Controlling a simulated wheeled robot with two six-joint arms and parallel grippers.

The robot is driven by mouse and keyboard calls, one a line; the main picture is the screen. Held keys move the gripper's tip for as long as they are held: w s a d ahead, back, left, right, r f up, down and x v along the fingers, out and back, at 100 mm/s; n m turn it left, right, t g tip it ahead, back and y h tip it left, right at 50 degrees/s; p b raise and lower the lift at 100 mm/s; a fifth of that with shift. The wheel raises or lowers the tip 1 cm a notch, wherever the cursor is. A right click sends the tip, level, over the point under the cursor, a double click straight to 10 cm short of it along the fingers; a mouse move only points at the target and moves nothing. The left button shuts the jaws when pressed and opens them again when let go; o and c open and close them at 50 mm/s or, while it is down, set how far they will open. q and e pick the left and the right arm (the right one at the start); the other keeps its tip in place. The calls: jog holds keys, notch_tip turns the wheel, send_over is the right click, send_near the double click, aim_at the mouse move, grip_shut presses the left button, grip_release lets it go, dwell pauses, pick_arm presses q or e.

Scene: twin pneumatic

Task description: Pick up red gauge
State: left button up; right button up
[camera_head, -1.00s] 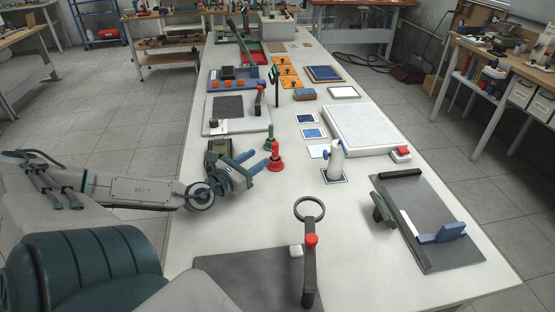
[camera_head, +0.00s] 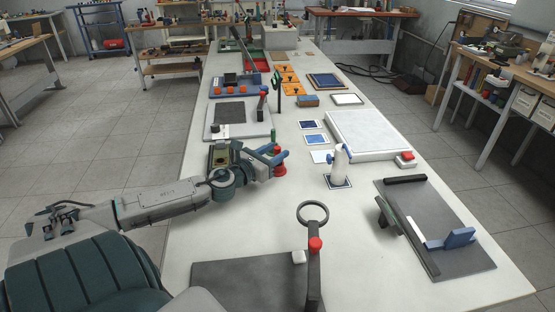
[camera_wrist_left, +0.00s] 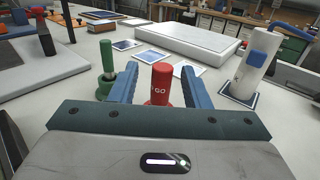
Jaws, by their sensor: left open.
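The red gauge (camera_wrist_left: 161,88) stands upright on the white table, between the two blue fingers of my left gripper (camera_wrist_left: 160,82) in the left wrist view. The fingers are open on either side of it, and I cannot tell that they touch it. In the head view, the red gauge (camera_head: 279,168) is partly covered by my left gripper (camera_head: 279,160). A green gauge (camera_wrist_left: 107,66) stands just left of the red one, outside the left finger; in the head view it shows behind the gripper (camera_head: 275,137). My right gripper does not show.
A white post with a blue handle (camera_head: 340,163) stands to the right on a dark-edged square. A large white slab (camera_head: 368,133) lies beyond it. A grey board (camera_head: 240,120) with a red-topped lever is at the back left. The table between gripper and ring-topped stand (camera_head: 313,245) is clear.

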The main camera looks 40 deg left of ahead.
pick_arm(q)
jog(key=shift+w+d+r, duration=0.1)
jog(key=shift+w, duration=0.65)
grip_shut()
